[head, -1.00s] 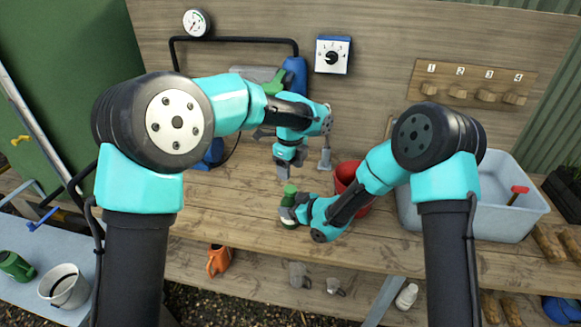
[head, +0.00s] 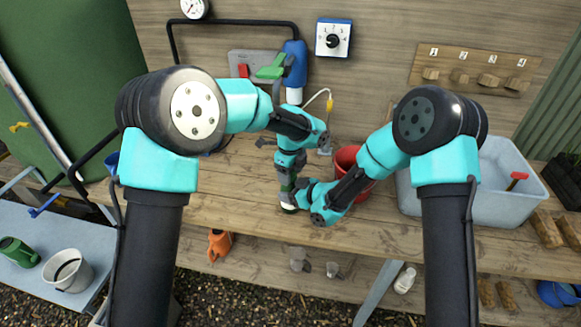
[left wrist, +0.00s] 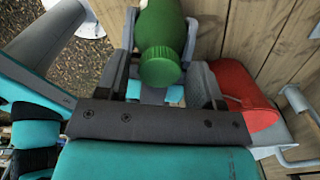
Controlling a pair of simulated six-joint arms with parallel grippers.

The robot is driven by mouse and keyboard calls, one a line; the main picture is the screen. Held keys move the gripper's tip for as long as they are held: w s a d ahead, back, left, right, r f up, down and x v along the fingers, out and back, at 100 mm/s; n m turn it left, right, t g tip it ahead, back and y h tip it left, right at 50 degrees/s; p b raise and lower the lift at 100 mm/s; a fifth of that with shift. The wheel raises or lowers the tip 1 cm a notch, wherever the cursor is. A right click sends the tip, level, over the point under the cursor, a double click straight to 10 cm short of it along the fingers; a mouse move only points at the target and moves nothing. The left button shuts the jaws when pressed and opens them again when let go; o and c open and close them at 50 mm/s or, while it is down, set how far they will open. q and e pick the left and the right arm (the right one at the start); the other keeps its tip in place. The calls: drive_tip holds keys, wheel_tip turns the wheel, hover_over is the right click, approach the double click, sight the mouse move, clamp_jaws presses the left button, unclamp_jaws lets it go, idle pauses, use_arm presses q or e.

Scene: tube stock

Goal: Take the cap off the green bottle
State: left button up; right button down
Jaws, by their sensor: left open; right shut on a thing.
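The green bottle (head: 289,208) stands over the workbench in the middle of the head view, mostly hidden by my grippers. My right gripper (head: 291,196) is shut on it from the right. My left gripper (head: 287,179) comes from above and is open at the bottle's top. The left wrist view shows the bottle (left wrist: 160,20) with its ribbed green cap (left wrist: 160,66) towards the camera. The cap lies between the open fingers of the left gripper (left wrist: 164,80). I cannot tell whether either finger touches it.
A red bucket (head: 346,158) stands close behind my right forearm. A grey-blue tub (head: 505,215) is at the right of the workbench (head: 380,235). The bench front is clear.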

use_arm(q)
drive_tip(key=shift+c, duration=0.3)
drive_tip(key=c, duration=0.7)
drive_tip(key=o, duration=0.8)
drive_tip(key=shift+o, duration=0.2)
drive_tip(key=shift+r, duration=2.25)
drive_tip(key=shift+r, duration=1.75)
drive_tip(key=shift+c, duration=0.4)
